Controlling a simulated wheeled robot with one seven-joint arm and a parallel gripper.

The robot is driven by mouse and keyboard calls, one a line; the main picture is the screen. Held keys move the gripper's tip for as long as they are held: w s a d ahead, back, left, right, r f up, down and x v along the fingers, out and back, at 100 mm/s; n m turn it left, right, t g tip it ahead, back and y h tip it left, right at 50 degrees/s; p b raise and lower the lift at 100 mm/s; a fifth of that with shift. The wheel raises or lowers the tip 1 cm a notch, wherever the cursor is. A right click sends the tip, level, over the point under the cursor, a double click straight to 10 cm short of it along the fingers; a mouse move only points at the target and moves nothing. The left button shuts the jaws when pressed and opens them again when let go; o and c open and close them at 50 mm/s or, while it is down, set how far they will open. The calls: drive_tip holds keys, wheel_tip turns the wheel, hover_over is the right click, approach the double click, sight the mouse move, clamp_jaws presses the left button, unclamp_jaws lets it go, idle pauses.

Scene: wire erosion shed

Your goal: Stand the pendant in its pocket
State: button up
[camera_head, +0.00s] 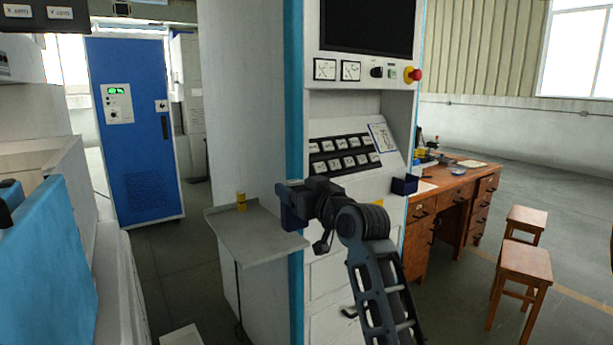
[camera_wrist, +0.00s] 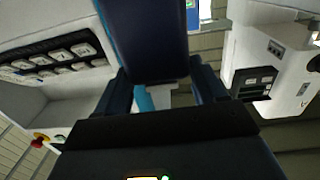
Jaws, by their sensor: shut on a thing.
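The pendant (camera_head: 291,212) looks like a dark blue block at the end of my arm, in front of the machine's console and above the right edge of the grey shelf. My gripper (camera_head: 303,196) is shut on it. In the wrist view the pendant (camera_wrist: 145,38) is a broad dark blue slab between the two fingers of my gripper (camera_wrist: 160,84). Its far end runs out of that picture. A small dark blue open holder (camera_head: 404,185), which looks like the pocket, is fixed at the right side of the console, apart from the pendant. Its inside is mostly hidden.
The grey shelf (camera_head: 240,245) carries a small yellow cylinder (camera_head: 241,202). The sloped button panel (camera_head: 344,152) and red emergency stop (camera_head: 412,74) are on the machine. A wooden desk (camera_head: 455,195) and stools (camera_head: 525,262) stand right. Floor between machine and stools is clear.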

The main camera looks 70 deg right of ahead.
drive_tip(key=w+a+f+n+t+y, duration=0.1)
drive_tip(key=w+a+f+n+y, duration=0.1)
drive_tip(key=a+f, duration=0.9)
drive_tip(key=w+a+f+n+t+y, duration=0.1)
drive_tip(key=w+a+f+n+y, duration=0.1)
drive_tip(key=a+f, duration=0.9)
drive_tip(key=w+a+f+n+t+y, duration=0.1)
drive_tip(key=w+a+f+y, duration=0.3)
drive_tip(key=a+f, duration=0.7)
drive_tip(key=a+n+y, duration=0.1)
drive_tip(key=a+y, duration=0.1)
drive_tip(key=a, duration=0.4)
drive_tip(key=shift+w+f+n, duration=0.15)
drive_tip(key=shift+w+n, duration=0.15)
drive_tip(key=shift+n, duration=0.1)
